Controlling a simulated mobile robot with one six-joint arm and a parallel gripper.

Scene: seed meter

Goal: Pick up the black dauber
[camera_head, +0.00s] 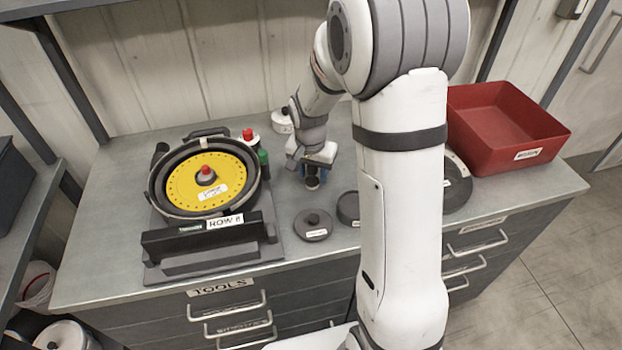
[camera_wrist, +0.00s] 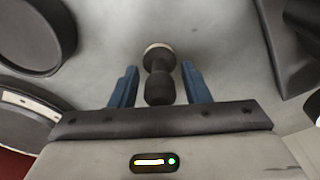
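The black dauber (camera_wrist: 159,88) shows in the wrist view as a dark, narrow-waisted piece with a pale ring at its far end. My gripper (camera_wrist: 158,70) is open, with one blue finger on each side of the dauber and a visible gap to each. In the head view my gripper (camera_head: 312,171) points down over the bench, and the dauber (camera_head: 312,184) shows just below it, partly hidden by the fingers. The dauber appears to stand upright on the bench top.
The seed meter with its yellow disc (camera_head: 186,183) stands to the left on the bench (camera_head: 110,225). A dark knobbed lid (camera_head: 313,226) and a dark round dish (camera_head: 349,207) lie in front of my gripper. A red bin (camera_head: 500,150) is at the right.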

